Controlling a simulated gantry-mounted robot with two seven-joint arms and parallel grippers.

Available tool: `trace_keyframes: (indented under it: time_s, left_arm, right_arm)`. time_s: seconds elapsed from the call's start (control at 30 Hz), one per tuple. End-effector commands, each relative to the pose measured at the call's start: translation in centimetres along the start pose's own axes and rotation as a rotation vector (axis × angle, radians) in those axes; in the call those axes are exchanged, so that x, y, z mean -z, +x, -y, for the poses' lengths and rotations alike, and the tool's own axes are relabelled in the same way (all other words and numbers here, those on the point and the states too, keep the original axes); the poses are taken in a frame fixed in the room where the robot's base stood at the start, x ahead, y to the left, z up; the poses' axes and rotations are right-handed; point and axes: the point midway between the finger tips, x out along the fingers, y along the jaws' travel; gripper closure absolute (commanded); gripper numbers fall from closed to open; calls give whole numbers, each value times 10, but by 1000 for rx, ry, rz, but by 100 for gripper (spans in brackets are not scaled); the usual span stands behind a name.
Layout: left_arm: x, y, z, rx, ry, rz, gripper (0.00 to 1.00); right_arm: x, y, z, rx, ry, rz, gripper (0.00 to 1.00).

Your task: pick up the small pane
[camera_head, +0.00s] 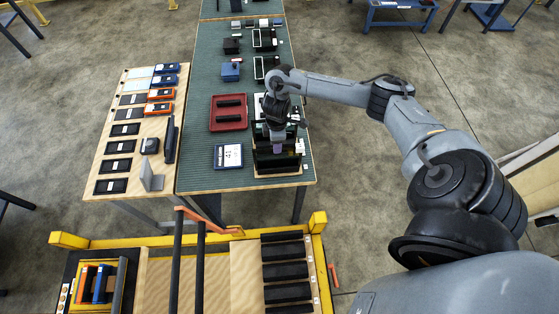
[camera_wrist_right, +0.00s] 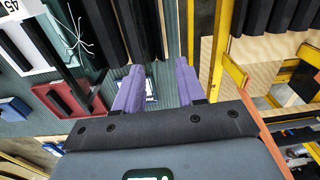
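My right gripper (camera_head: 278,148) is over the black slotted rack (camera_head: 278,171) at the near right of the green-topped table. In the wrist view its two purple fingers (camera_wrist_right: 158,88) stand apart with a gap between them. I see nothing clearly held in that gap; a small blue-and-white patch shows beyond it. Dark bars of the rack (camera_wrist_right: 140,30) lie ahead of the fingers. I cannot clearly make out the small pane; the gripper and wrist cover part of the rack. My left gripper is not in view.
A red tray (camera_head: 229,113) and a blue-framed card (camera_head: 228,156) lie left of the rack. A wooden board (camera_head: 125,145) with phone-like devices stands further left. A yellow-framed trolley (camera_head: 215,268) with black slots and upright dark bars stands in front.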

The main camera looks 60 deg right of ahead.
Motion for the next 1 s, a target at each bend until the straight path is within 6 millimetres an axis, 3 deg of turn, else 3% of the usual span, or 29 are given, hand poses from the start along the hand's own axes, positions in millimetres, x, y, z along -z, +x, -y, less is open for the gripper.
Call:
trace_keyframes:
  time_s: [0.03,0.2,0.33,0.77,1.0]
  left_arm:
    - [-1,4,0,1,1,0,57]
    - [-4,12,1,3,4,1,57]
    - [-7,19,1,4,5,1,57]
    - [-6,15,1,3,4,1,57]
    - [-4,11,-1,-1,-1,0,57]
  right_arm:
    - [-6,-6,-13,-13,17,7,61]
    - [-14,-6,-27,-22,42,18,61]
    - [-15,12,-27,-21,44,20,61]
    - [-15,42,-26,-23,42,19,61]
    - [-16,73,-20,-22,42,20,61]
